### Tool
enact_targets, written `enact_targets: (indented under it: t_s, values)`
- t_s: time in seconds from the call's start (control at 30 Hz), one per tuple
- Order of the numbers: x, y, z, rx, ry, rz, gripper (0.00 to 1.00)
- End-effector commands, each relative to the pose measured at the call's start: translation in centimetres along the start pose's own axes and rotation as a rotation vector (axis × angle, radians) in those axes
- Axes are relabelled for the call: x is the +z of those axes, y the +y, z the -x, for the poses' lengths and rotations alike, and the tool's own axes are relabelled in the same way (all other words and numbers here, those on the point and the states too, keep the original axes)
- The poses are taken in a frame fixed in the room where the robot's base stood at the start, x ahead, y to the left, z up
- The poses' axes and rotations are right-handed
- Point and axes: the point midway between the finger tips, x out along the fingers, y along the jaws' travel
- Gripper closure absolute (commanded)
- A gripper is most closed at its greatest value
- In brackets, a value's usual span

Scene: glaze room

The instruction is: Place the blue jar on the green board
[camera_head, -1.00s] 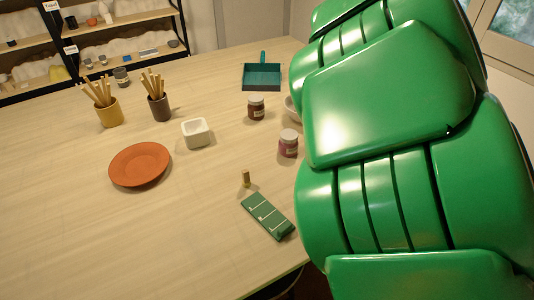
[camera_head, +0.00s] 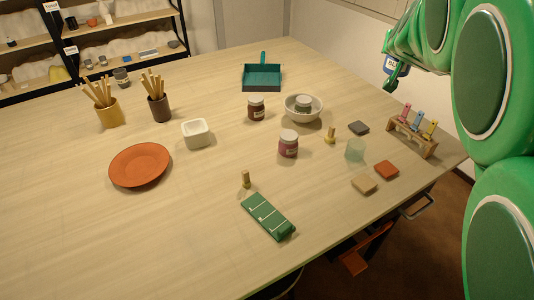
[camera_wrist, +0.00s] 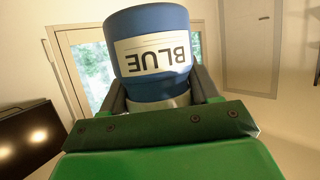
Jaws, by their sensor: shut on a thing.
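The blue jar (camera_wrist: 150,40) is between my gripper's fingers in the wrist view. Its white label reads BLUE, upside down in that picture. The head view shows the jar (camera_head: 402,70) at the upper right, held up beyond the table's right edge. My gripper (camera_head: 391,76) is shut on it there, small and partly merged with my arm. A narrow green board (camera_head: 268,217) with white lines lies on the table near its front edge, well to the lower left of my gripper. Nothing rests on it.
Bare table lies left of the board.

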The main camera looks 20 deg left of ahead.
Motion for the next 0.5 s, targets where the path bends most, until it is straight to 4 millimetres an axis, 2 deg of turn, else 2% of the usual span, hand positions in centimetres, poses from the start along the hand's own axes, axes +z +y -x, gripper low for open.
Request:
enact_targets:
  t_s: [0.5]
  values:
    - [3.0, -2.4, 3.5, -0.202, -0.001, 0.079, 0.86]
